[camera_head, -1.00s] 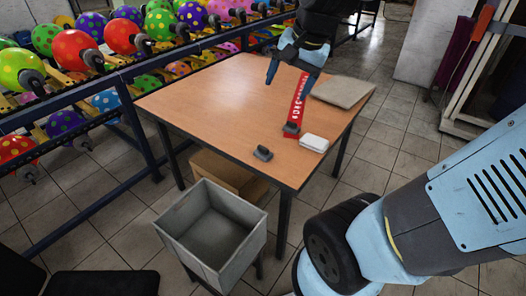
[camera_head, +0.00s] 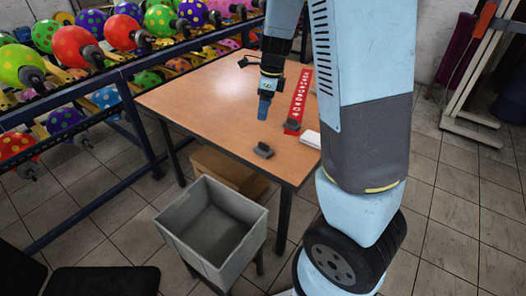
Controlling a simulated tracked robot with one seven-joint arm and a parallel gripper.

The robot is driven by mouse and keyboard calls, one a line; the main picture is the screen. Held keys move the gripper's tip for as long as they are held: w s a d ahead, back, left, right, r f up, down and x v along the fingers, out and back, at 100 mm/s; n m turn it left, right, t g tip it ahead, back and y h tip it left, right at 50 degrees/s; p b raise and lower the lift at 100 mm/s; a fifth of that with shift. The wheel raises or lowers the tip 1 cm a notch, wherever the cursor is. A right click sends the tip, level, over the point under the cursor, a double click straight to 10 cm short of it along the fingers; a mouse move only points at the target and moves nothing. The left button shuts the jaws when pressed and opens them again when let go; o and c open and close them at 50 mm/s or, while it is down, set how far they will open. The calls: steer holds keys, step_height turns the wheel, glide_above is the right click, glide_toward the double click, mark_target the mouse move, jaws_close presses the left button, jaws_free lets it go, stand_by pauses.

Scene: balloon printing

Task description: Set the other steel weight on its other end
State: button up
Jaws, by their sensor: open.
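Two small dark grey weights are on the wooden table (camera_head: 205,95). One weight (camera_head: 263,150) stands alone near the table's front edge. The other weight (camera_head: 291,127) sits on the near end of a red strip with white lettering (camera_head: 301,97). Both are too small to tell which end is up. My gripper (camera_head: 263,112) points down over the table, left of the red strip and beyond the front weight, apart from both weights. It is open, with nothing visible between its blue fingers, though the gap between them is hard to see.
A white block (camera_head: 312,138) lies right of the strip, partly behind my arm. A grey open bin (camera_head: 212,232) stands in front of the table, near a cardboard box (camera_head: 226,170) underneath. A balloon rack (camera_head: 105,70) runs along the left. The table's left half is clear.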

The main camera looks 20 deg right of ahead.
mark_target(264, 144)
steer(key=w+f+m, duration=0.1)
steer(key=f+m, duration=0.1)
steer(key=f, duration=0.5)
steer(key=w+f+m+h, duration=0.1)
steer(key=f+m, duration=0.1)
steer(key=f, duration=0.5)
steer(key=w+f+m, duration=0.1)
steer(key=f, duration=0.6)
steer(key=shift+w+d+m+g, duration=0.3)
steer(key=shift+w+d+m, duration=0.1)
jaws_close()
